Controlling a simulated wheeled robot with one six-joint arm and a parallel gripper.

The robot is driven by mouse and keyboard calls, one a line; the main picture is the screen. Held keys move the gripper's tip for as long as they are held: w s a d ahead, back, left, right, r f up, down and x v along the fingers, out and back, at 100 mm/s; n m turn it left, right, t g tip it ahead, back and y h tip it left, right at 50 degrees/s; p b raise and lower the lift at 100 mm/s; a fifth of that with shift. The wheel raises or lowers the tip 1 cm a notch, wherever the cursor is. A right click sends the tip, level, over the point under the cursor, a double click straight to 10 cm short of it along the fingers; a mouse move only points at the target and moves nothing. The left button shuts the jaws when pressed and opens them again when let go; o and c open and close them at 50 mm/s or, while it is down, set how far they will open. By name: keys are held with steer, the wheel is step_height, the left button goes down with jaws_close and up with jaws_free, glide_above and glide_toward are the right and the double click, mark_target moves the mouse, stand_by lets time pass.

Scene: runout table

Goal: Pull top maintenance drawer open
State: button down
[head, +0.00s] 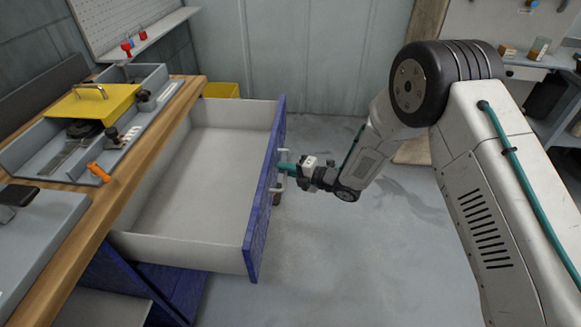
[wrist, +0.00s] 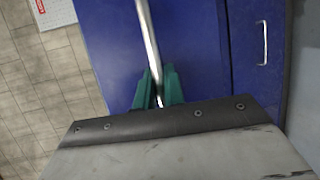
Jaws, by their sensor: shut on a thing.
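The top drawer (head: 195,185) is pulled well out from under the wooden worktop in the head view. Its inside is pale and looks empty, and its blue front (head: 265,190) faces my arm. A light metal bar handle (head: 279,172) stands on that front. My gripper (head: 288,169) is at the handle, with its teal fingers shut on it. In the wrist view the handle (wrist: 149,45) runs down between the teal fingertips (wrist: 158,90), against the blue front (wrist: 190,40). The fingers hide part of the handle.
The wooden worktop (head: 95,220) carries a grey machine with a yellow cover (head: 95,103) and an orange-handled tool (head: 98,172). A yellow bin (head: 221,90) stands behind the drawer. Another blue front with a handle (wrist: 265,43) shows beside it. The floor (head: 320,260) right of the drawer is clear.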

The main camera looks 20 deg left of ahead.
steer(key=c, duration=1.5)
jaws_free()
steer(key=v, duration=0.7)
steer(key=shift+d, duration=0.4)
